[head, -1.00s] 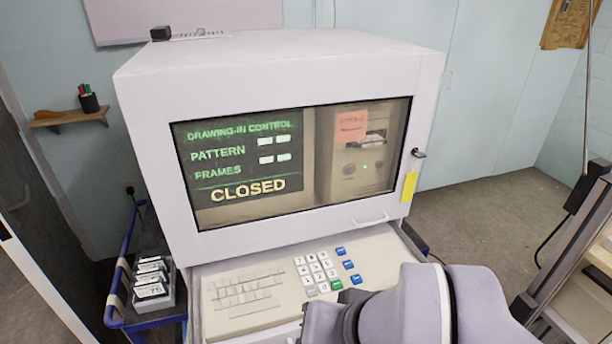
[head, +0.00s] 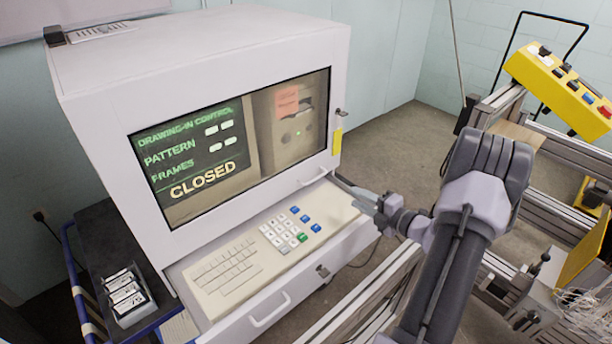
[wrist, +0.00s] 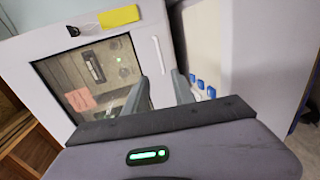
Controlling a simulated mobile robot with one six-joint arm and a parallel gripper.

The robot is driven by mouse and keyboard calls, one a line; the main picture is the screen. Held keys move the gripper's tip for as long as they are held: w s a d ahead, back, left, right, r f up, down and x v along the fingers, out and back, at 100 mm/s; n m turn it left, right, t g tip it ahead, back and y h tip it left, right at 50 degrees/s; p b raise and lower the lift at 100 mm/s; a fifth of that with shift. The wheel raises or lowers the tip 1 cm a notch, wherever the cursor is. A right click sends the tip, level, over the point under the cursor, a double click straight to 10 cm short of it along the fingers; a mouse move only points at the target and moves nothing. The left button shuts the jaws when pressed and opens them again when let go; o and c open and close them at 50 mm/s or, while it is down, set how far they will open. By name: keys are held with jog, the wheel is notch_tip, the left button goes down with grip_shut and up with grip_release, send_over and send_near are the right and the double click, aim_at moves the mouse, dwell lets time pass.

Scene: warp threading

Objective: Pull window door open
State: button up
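The window door (head: 232,190) is the white framed glass front of a white cabinet, and it looks shut. Its pale bar handle (head: 314,178) is at the lower right of the frame. In the wrist view the handle (wrist: 156,55) lies ahead of my fingers, roughly in line with the gap between them. My gripper (head: 340,185) is open and empty, close to the handle's right end; its two fingers (wrist: 160,78) stand apart in the wrist view. I cannot tell whether they touch the handle. A screen reading CLOSED (head: 195,150) shows behind the glass.
A keyboard drawer (head: 225,275) with a keypad sticks out below the door. A lock with a key (head: 340,113) and a yellow tag (head: 337,141) are on the door's right edge. A blue cart (head: 85,265) stands left. A metal frame with a yellow control box (head: 560,85) stands right.

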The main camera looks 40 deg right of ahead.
aim_at(317, 179)
jog(key=b+x, duration=0.3)
jog(key=x, duration=1.2)
jog(key=shift+w+a+f+b, duration=0.2)
jog(key=shift+w+f+b, duration=0.05)
jog(key=shift+b, duration=0.15)
jog(key=shift+w, duration=0.65)
grip_shut()
